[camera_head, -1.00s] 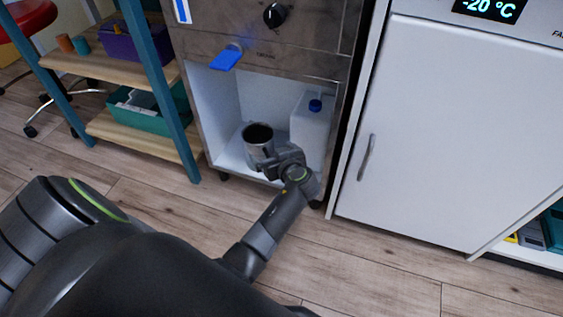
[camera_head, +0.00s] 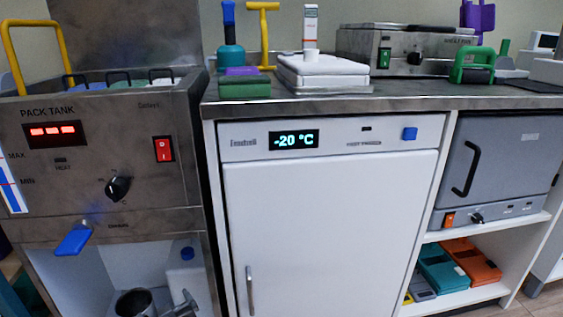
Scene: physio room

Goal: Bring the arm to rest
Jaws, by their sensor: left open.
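My left gripper (camera_head: 181,307) shows only in part at the bottom edge of the head view, just right of a metal cup (camera_head: 134,303). It is open; its arm is cut off by the frame. The cup stands in the open compartment under the pack tank (camera_head: 95,150). I cannot tell whether the gripper touches the cup. My right gripper is out of view.
A white container with a blue cap (camera_head: 187,270) stands behind the gripper. The blue tap lever (camera_head: 74,240) juts out above the compartment. A closed white freezer (camera_head: 330,230) stands to the right, under a counter (camera_head: 400,103) holding several devices.

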